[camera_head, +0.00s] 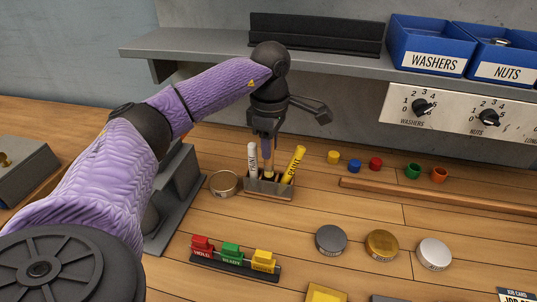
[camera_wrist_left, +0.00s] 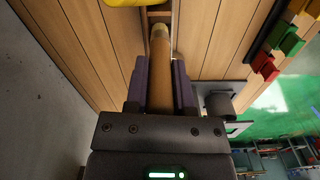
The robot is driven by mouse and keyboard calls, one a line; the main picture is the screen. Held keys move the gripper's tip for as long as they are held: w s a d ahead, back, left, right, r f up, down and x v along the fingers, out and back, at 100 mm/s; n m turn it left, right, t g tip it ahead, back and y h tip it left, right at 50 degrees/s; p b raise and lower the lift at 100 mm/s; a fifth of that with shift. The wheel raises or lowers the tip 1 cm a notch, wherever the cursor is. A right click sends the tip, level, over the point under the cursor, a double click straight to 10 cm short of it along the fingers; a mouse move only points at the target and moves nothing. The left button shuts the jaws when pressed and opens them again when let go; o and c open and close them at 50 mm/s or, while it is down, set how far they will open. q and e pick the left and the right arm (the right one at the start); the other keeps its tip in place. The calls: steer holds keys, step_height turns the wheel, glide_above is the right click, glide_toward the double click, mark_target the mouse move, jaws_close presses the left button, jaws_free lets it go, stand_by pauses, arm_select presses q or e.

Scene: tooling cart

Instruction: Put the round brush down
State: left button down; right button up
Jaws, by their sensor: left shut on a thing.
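My left gripper (camera_head: 266,138) points down above the pen holder (camera_head: 268,190) and is shut on the round brush (camera_head: 268,168). The brush hangs roughly upright between a white marker (camera_head: 252,160) and a yellow marker (camera_head: 294,164) standing in the holder. Its lower end is at the holder's opening; I cannot tell how far inside it is. In the left wrist view the brush (camera_wrist_left: 160,75) runs between the two fingers, its pale end pointing away towards the holder. My right gripper is not in view.
A round tin (camera_head: 224,183) stands left of the holder. A block rack (camera_head: 235,264) and grey, gold and white discs (camera_head: 381,246) lie in front. Small coloured pieces (camera_head: 354,166) and a wooden strip (camera_head: 410,198) are to the right. A shelf (camera_head: 210,42) overhangs behind.

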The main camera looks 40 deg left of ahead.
mark_target(269, 163)
arm_select(q)
step_height(269, 163, down, 4)
steer(key=shift+f+b, duration=0.1)
steer(key=shift+b, duration=0.35)
steer(key=shift+f, duration=0.25)
steer(key=shift+c, duration=2.3)
jaws_free()
step_height(269, 163, up, 12)
steer(key=p, duration=0.3)
steer(key=shift+r, duration=0.25)
steer(key=shift+f, duration=0.1)
